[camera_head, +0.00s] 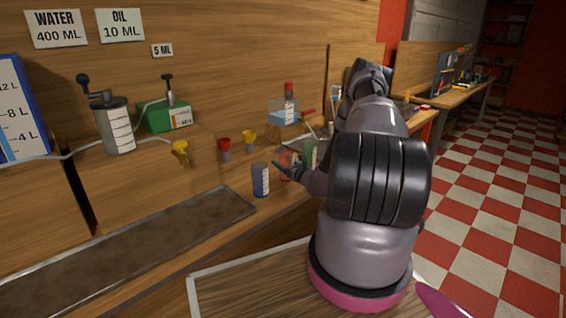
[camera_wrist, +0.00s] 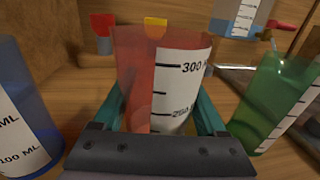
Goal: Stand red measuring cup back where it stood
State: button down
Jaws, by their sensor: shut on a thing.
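The red measuring cup (camera_wrist: 138,75) fills the middle of the wrist view, upright, with a white scale marked 300 towards its right side. The teal fingers of my gripper (camera_wrist: 160,98) are shut on it, one on each side. In the head view the red cup (camera_head: 286,178) is partly hidden behind my gripper (camera_head: 288,169). It is between a blue measuring cup (camera_head: 261,180) on the left and a green measuring cup (camera_head: 311,153) on the right. I cannot tell whether its base touches the bench.
The blue cup (camera_wrist: 22,95) and green cup (camera_wrist: 272,98) flank the gripper closely. Red (camera_head: 224,145) and yellow (camera_head: 249,136) taps stand behind. A tank (camera_head: 284,112) is at the back. A long sunken tray (camera_head: 130,250) lies front left.

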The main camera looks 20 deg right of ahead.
jog(key=shift+f, duration=0.55)
grip_release()
jog(key=s, duration=0.3)
jog(key=s+d, duration=0.1)
jog(key=s, duration=0.3)
jog(key=s+d, duration=0.1)
jog(key=s, duration=0.2)
jog(key=shift+s, duration=0.3)
jog(key=shift+s, duration=0.1)
